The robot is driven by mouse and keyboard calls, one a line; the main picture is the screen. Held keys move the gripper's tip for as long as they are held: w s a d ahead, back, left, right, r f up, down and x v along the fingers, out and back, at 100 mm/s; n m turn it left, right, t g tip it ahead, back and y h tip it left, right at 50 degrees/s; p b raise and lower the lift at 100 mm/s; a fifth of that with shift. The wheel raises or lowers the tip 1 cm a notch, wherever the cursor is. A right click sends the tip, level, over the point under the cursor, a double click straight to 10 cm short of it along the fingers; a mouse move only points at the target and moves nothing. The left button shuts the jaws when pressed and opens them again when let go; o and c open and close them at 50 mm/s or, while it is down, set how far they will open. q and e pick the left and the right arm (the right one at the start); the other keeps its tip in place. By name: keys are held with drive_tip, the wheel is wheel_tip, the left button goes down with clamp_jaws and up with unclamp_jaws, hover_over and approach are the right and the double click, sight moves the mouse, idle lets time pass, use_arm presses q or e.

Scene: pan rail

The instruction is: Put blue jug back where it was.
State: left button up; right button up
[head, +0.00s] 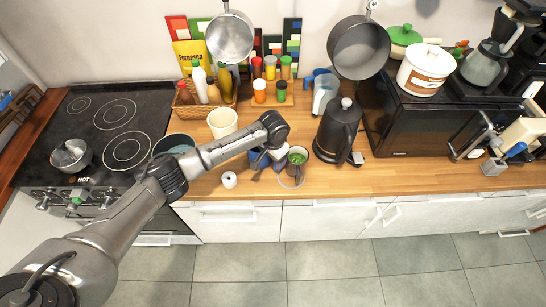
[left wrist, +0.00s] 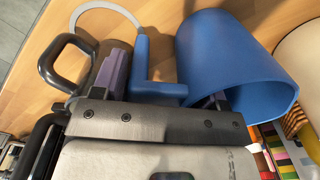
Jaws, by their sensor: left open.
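My left gripper (left wrist: 165,92) is open, with one finger left of this piece and the other at the jug's rim. I cannot tell whether they touch. In the head view the gripper (head: 263,161) is low over the counter, and the jug (head: 254,160) is mostly hidden behind it. My right gripper is not in view.
A dark mug (head: 297,158) with green contents stands close to the right of the gripper; it also shows in the left wrist view (left wrist: 68,65). A black kettle (head: 338,130) stands farther right. A cream canister (head: 222,122) is behind the arm. A white roll (head: 229,180) lies near the front edge.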

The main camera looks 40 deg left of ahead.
use_arm(q)
wheel_tip(320, 180, up, 12)
drive_tip(key=shift+d+r, duration=0.1)
drive_tip(key=s+d+f+m+t+h, duration=0.1)
drive_tip(key=s+d+f, duration=0.55)
drive_tip(key=s, duration=0.25)
drive_tip(key=s+d+f+m+t+h, duration=0.1)
drive_tip(key=s+d+f+m, duration=0.1)
drive_tip(key=s+d+f, duration=0.5)
drive_tip(key=s+a+n, duration=0.1)
drive_tip(key=s+a, duration=0.1)
drive_tip(key=s, duration=0.8)
drive_tip(key=s+a+n+t+y, duration=0.1)
drive_tip(key=s+a, duration=0.2)
drive_tip(key=s, duration=0.8)
drive_tip(key=shift+n+t+y, duration=0.3)
drive_tip(key=shift+n, duration=0.1)
drive_tip(key=shift+s, duration=0.1)
